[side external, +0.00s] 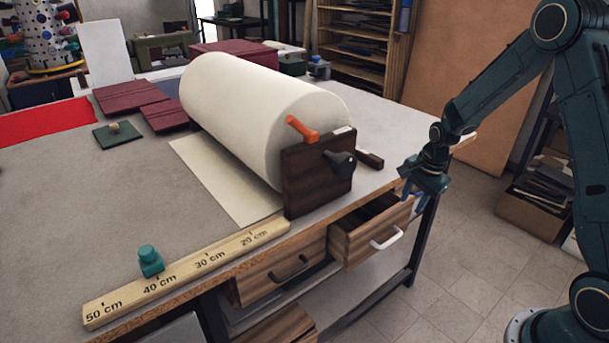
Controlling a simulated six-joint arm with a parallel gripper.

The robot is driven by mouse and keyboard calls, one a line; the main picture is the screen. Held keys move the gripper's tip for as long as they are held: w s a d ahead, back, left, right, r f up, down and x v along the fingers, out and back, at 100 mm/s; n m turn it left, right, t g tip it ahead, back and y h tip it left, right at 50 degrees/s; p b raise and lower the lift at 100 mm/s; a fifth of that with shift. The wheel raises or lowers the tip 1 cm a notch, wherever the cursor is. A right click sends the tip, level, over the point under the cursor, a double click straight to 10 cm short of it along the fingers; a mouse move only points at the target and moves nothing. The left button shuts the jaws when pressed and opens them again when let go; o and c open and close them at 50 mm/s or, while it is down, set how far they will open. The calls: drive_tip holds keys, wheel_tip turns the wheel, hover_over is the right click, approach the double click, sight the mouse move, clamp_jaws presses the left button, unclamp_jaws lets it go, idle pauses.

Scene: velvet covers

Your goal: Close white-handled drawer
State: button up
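The white-handled drawer (368,230) is pulled out from under the table's front edge, at the right of the drawer unit. Its white handle (387,238) is on its wooden front, and part of its inside shows from above. My gripper (412,192) is above and to the right of the handle, near the table's right corner. It points down and to the left and looks apart from the handle. The blue fingers are small and partly dark, so whether they are open cannot be told.
A black-handled drawer (282,275) is to the left. On the table (90,215) are a large cream roll (262,115) on a dark wooden stand (318,180), a wooden ruler (190,270) along the edge and a green knob (150,260).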

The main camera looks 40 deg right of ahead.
drive_tip(key=shift+s+f, duration=0.1)
drive_tip(key=shift+f, duration=0.05)
drive_tip(key=c, duration=0.7)
drive_tip(key=shift+s+d+f, duration=0.1)
drive_tip(key=shift+d+f, duration=0.1)
drive_tip(key=shift+f, duration=0.05)
clamp_jaws()
drive_tip(key=s+d+f+t, duration=0.7)
drive_tip(key=shift+s+f, duration=0.2)
drive_tip(key=shift+s, duration=0.15)
